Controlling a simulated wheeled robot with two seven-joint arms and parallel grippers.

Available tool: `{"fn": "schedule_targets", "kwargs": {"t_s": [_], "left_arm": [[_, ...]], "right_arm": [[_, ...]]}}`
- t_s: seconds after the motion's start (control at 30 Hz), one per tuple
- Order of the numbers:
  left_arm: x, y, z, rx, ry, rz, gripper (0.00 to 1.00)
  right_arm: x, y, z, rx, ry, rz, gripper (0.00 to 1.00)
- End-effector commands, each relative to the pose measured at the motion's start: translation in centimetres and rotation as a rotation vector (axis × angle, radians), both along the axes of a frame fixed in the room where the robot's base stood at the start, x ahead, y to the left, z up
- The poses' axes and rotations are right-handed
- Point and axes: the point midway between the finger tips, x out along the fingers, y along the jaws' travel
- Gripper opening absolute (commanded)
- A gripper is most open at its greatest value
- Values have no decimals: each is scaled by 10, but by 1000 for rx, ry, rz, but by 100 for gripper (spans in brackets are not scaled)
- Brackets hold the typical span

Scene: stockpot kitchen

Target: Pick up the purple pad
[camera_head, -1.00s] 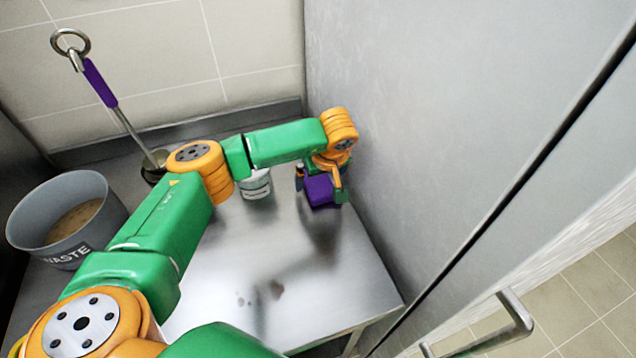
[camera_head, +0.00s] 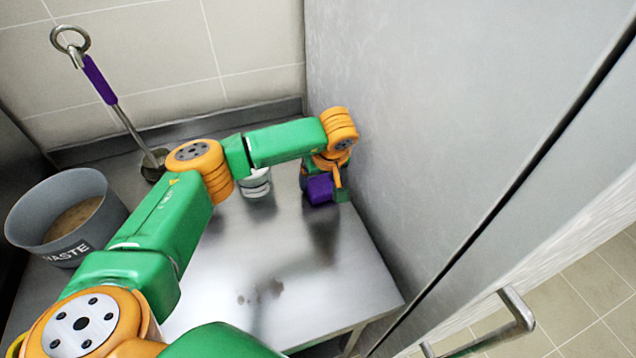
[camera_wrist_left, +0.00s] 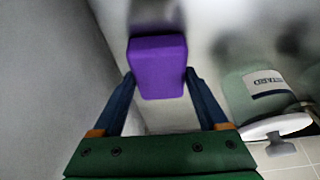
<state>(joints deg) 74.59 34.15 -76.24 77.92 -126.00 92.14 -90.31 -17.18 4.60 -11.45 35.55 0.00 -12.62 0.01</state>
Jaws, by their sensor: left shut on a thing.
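The purple pad (camera_head: 320,188) is a small block at the far right of the steel table, close to the tall grey panel. My left gripper (camera_head: 322,181) is shut on it. In the left wrist view the purple pad (camera_wrist_left: 158,68) sits between the two dark blue fingers of the left gripper (camera_wrist_left: 158,85). I cannot tell whether the pad is clear of the table or touching it. My right gripper is not in view.
A white labelled tub (camera_head: 257,183) stands just left of the gripper. A grey waste bin (camera_head: 68,240) and a purple-handled ladle (camera_head: 100,82) are at the left. The tall grey panel (camera_head: 450,110) borders the right. The steel table's (camera_head: 300,285) front is clear.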

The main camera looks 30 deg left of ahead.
Motion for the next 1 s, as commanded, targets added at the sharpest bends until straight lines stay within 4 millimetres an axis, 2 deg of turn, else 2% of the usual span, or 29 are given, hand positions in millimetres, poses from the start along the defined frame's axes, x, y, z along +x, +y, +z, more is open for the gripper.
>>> {"fn": "schedule_targets", "kwargs": {"t_s": [0.17, 0.27, 0.33, 0.47, 0.7, 0.9, 1.0], "left_arm": [[0, 0, 0, 0, 0, 0, 24], [0, 0, 7, -1, 1, 0, 24], [1, 0, 12, -1, -3, 0, 24], [-2, -3, 40, -3, -6, -3, 24], [-55, -32, 102, 3, -8, -9, 23], [-100, -56, 126, 5, -6, -7, 23], [-113, -64, 131, 2, -4, -3, 23]], "right_arm": [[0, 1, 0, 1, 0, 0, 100], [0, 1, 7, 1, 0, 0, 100], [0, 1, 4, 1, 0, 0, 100], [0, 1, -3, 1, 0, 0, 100], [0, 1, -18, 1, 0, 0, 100], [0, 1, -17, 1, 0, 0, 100], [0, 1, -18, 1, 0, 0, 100]]}}
